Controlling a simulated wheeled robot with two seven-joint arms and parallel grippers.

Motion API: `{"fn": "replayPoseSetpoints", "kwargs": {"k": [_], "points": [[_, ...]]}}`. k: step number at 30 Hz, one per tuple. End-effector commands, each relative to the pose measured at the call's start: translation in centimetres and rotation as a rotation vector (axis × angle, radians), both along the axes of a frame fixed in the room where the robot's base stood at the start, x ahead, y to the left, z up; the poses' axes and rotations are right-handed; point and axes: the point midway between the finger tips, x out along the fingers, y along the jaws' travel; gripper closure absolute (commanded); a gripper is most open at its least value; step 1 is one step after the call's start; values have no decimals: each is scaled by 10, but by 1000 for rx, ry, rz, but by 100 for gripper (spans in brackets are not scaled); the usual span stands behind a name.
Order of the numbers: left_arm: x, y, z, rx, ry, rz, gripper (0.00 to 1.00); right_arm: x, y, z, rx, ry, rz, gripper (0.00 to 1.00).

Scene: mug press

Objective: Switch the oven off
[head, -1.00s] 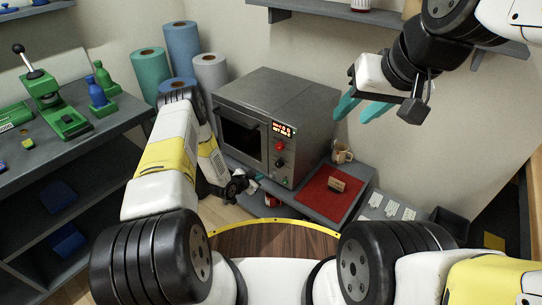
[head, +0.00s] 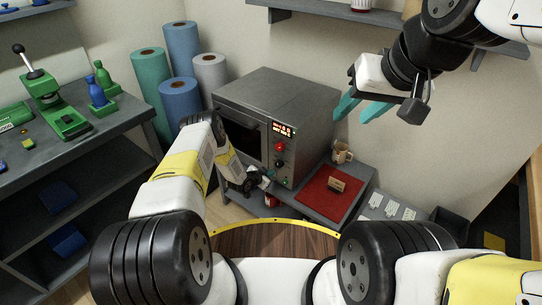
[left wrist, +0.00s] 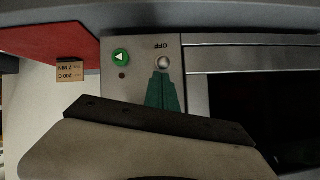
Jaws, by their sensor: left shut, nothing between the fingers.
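The grey oven (head: 285,95) stands on a low bench, with a lit red display (head: 283,129), a red knob (head: 280,146) and a dark knob below it on its front panel. In the left wrist view, the panel shows upside down, with a green button (left wrist: 120,57) bearing a white triangle and a round metal switch (left wrist: 163,63) beside the word OFF. My left gripper (head: 265,180) is low at the oven's front; its green fingers (left wrist: 162,78) are shut and empty, tips at the switch. I cannot tell whether they touch it. My right gripper (head: 361,108) is open, raised right of the oven.
A red mat (head: 322,203) with a small tan card (head: 336,184) lies right of the oven, and a mug (head: 342,153) stands behind it. Coloured rolls (head: 180,98) stand at the left. A workbench (head: 80,150) with a green press is further left.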

Motion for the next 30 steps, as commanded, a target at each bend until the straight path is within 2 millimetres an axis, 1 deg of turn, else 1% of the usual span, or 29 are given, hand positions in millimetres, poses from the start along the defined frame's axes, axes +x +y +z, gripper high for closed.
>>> {"fn": "replayPoseSetpoints", "kwargs": {"k": [20,30], "points": [[-3,2,-3,0,0,0,100,0,0,0,0,0,0,61],[-6,4,-9,0,1,-1,100,0,0,0,0,0,0,61]]}}
